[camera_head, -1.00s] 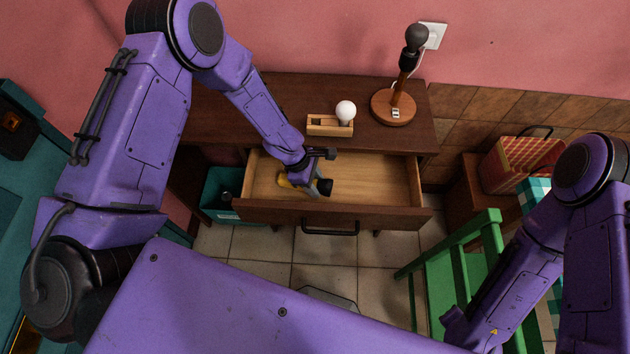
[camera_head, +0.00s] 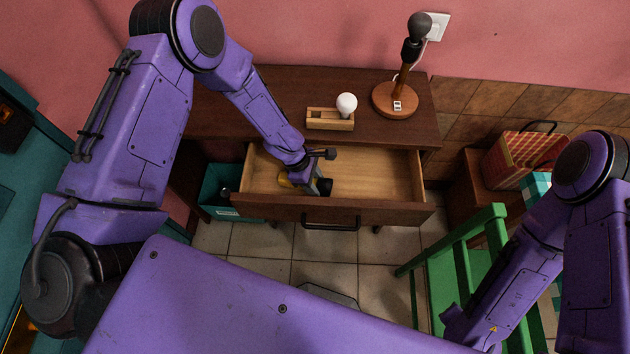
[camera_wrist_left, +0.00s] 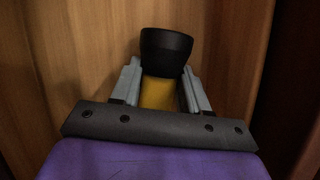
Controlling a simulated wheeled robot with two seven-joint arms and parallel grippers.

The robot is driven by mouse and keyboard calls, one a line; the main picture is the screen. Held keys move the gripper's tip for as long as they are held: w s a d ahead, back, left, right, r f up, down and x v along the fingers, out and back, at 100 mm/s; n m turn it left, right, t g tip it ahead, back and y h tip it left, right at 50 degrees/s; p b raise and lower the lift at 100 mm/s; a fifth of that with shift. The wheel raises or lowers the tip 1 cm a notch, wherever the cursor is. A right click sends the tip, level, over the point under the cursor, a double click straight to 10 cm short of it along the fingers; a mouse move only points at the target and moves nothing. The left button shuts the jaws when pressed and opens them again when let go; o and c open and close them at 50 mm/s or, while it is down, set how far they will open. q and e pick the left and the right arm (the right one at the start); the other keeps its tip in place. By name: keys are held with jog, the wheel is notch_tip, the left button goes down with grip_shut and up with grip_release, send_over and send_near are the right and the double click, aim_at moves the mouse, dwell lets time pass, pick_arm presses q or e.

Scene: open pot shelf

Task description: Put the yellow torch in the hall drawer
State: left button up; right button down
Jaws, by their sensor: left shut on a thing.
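The torch's black head (camera_wrist_left: 166,48) sticks out beyond the fingers, with the drawer's wood behind. The gripper hides the middle of the torch in the head view. I cannot tell whether the torch touches the drawer floor. My right arm shows at the lower right, but its fingers are not visible.
The drawer belongs to a dark wood table (camera_head: 270,100) bearing a bulb (camera_head: 346,104) by a wooden box (camera_head: 325,120), and a lamp (camera_head: 397,98). A teal bin (camera_head: 222,195) is below left. A green chair (camera_head: 455,260) stands at the right. The drawer's right part is empty.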

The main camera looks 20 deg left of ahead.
pick_arm(q)
jog(key=o, duration=1.3)
jog(key=v, duration=1)
jog(key=shift+a+r, duration=0.15)
jog(key=shift+r, duration=0.1)
